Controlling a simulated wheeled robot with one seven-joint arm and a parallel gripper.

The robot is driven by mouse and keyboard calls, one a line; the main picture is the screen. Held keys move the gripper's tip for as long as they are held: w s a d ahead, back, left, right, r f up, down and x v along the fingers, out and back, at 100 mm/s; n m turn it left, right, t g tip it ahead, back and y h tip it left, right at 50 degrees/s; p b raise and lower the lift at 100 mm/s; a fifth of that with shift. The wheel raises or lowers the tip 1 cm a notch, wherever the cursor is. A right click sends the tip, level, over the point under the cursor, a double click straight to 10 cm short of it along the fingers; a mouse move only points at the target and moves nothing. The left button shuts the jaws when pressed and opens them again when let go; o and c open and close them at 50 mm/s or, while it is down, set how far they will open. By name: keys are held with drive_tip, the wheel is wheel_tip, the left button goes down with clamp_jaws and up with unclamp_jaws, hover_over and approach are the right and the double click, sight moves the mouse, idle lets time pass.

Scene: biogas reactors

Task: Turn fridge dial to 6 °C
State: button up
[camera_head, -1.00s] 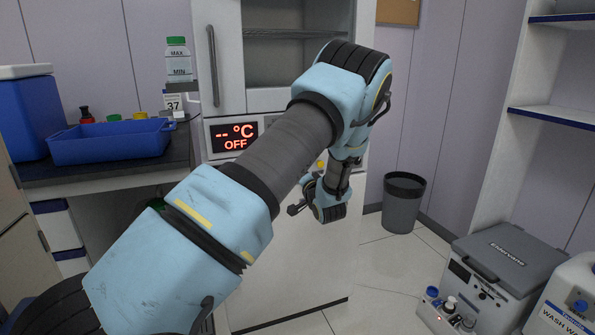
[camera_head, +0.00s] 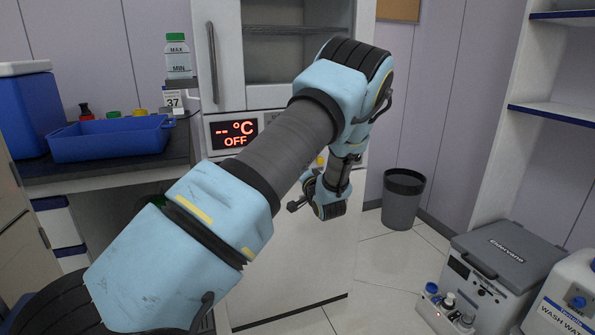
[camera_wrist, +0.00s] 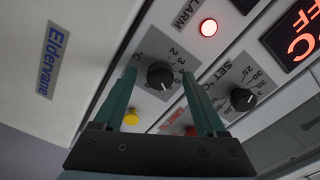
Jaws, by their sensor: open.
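The fridge (camera_head: 285,262) is a white cabinet with a glass-fronted upper part. Its red display (camera_head: 234,134) reads "-- °C OFF". In the wrist view, a black dial (camera_wrist: 160,75) with small numbers, 2 and 3 among them, and a °C mark shows between my fingertips. A second black dial (camera_wrist: 243,99), with a scale around 25 to 35, is to the right of the fingers. My gripper (camera_wrist: 158,74) is open, with one green finger on each side of the first dial. I cannot tell whether they touch it. In the head view my arm hides both dials.
A red lamp (camera_wrist: 209,27) by "ALARM", a yellow button (camera_wrist: 131,117) and a red switch (camera_wrist: 190,131) sit close around the dials. A blue tray (camera_head: 108,143) is on the left counter. A grey bin (camera_head: 402,200) and grey machine (camera_head: 505,262) stand right.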

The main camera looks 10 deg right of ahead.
drive_tip(key=shift+s, duration=0.1)
drive_tip(key=s+d, duration=0.1)
drive_tip(key=s, duration=0.9)
drive_tip(key=shift+s+d+b, duration=0.2)
drive_tip(key=shift+s+b, duration=0.05)
drive_tip(key=shift+b, duration=0.15)
